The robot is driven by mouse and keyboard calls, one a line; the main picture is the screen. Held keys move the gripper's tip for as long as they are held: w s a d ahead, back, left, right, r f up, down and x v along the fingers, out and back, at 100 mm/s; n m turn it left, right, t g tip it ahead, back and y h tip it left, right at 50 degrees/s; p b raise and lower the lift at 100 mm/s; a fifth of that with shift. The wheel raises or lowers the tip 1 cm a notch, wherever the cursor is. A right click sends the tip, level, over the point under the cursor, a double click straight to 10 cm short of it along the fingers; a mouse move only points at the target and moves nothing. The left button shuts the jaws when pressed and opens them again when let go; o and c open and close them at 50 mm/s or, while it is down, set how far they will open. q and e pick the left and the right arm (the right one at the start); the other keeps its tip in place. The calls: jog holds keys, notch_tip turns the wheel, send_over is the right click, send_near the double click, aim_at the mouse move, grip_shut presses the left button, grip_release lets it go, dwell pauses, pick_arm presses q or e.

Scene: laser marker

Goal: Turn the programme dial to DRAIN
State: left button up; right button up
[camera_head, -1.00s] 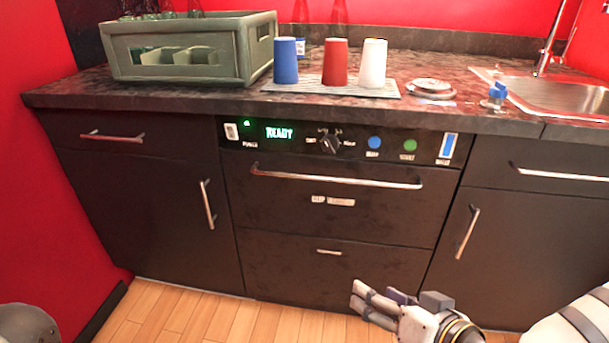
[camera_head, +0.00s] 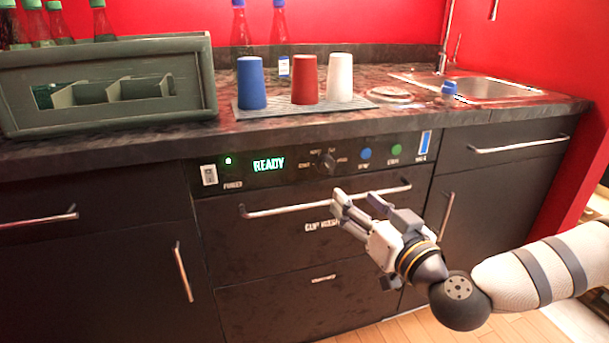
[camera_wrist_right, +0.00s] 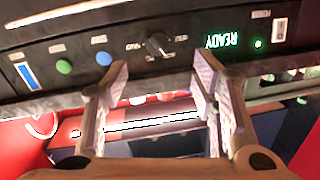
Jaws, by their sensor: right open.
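The programme dial (camera_head: 327,163) is a dark knob with a light pointer on the black control panel, with small labels around it that I cannot read clearly. It also shows in the right wrist view (camera_wrist_right: 158,45), beyond the fingertips. My right gripper (camera_head: 357,199) is open and empty, in front of the machine and a little below the dial. In the right wrist view its two fingers (camera_wrist_right: 160,75) stand apart, with the dial between and beyond them, not touched. My left gripper is not in view.
The panel has a green READY display (camera_head: 269,164), a blue button (camera_head: 365,154), a green button (camera_head: 397,150) and a power switch (camera_head: 209,174). A drawer handle (camera_head: 290,206) runs below the panel. Cups, a crate (camera_head: 205,80) and a sink (camera_head: 490,88) are on the counter.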

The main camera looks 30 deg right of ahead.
aim_at(330, 170)
jog(key=w, duration=0.3)
jog(key=w+d+b, duration=0.1)
jog(key=w, duration=0.3)
jog(key=w+d, duration=0.1)
jog(key=w, duration=0.3)
jog(key=shift+d+r, duration=0.1)
jog(key=shift+w+r, duration=0.1)
jog(key=shift+w, duration=0.45)
jog(key=c, duration=1.2)
